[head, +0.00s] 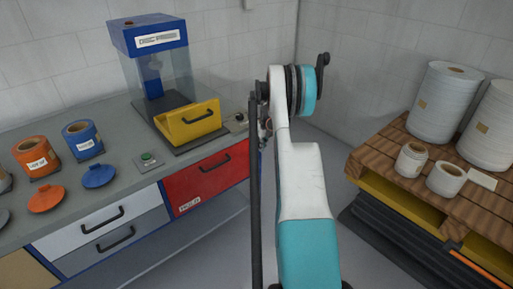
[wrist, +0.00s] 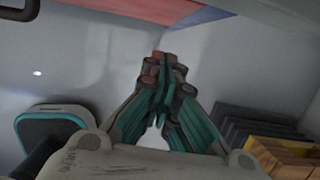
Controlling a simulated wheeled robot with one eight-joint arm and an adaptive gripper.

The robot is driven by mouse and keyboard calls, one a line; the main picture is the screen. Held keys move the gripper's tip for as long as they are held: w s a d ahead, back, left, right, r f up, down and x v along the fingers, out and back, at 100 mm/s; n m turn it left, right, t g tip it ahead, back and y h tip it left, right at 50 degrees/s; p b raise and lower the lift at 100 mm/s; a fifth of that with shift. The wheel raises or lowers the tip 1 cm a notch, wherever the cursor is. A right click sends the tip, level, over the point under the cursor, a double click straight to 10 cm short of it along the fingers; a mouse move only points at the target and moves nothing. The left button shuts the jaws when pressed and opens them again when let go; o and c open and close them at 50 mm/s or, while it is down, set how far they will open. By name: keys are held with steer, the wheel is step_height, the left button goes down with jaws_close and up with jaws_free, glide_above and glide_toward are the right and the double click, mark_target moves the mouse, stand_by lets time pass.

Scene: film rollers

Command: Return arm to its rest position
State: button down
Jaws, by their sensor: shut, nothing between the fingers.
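My arm rises through the middle of the head view, white and teal, with its upper part in front of the wall corner. My gripper shows in the wrist view (wrist: 164,62), with its teal and dark fingers together and nothing between them. In the head view the fingers are not clearly visible. The gripper is apart from the counter and the pallet.
At left, a grey counter (head: 120,150) holds a blue-topped clear machine with a yellow front (head: 190,122), plus orange (head: 36,156) and blue (head: 82,140) canisters. A red drawer (head: 200,178) is shut. At right, a wooden pallet (head: 390,150) bears white rolls (head: 442,100).

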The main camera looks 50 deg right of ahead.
steer(key=p+v, duration=0.2)
steer(key=v, duration=0.4)
steer(key=shift+s+r, duration=0.15)
steer(key=shift+r, duration=0.15)
